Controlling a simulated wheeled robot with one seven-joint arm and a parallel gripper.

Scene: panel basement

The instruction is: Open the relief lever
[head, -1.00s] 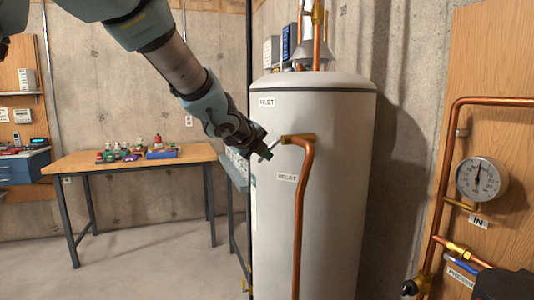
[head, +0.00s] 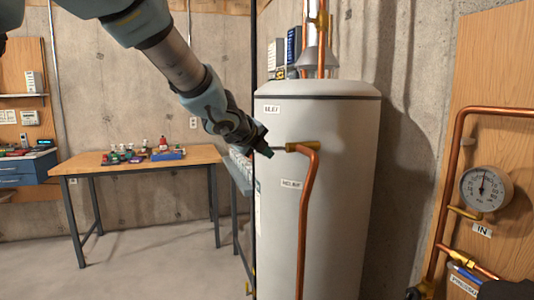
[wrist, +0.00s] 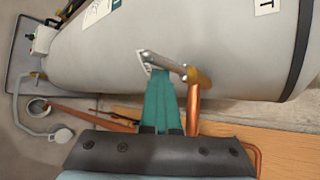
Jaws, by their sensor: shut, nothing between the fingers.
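The relief lever (head: 281,150) is a thin grey metal bar at the brass relief valve (head: 303,146) on the white tank (head: 335,210). It points left from the valve and looks roughly level in the head view. In the wrist view the silver lever (wrist: 163,61) runs left from the brass fitting (wrist: 198,77) to a pale triangular end. My gripper (head: 266,152) is at the lever's free end. Its teal fingers (wrist: 161,74) are shut and empty, with their tips right at the lever; whether they touch it I cannot tell.
A copper discharge pipe (head: 304,220) drops from the valve. Right of the tank, a wooden board (head: 500,60) carries a pressure gauge (head: 486,188) and copper piping. A workbench (head: 130,162) with small items stands at the back left. Floor in front of the workbench is clear.

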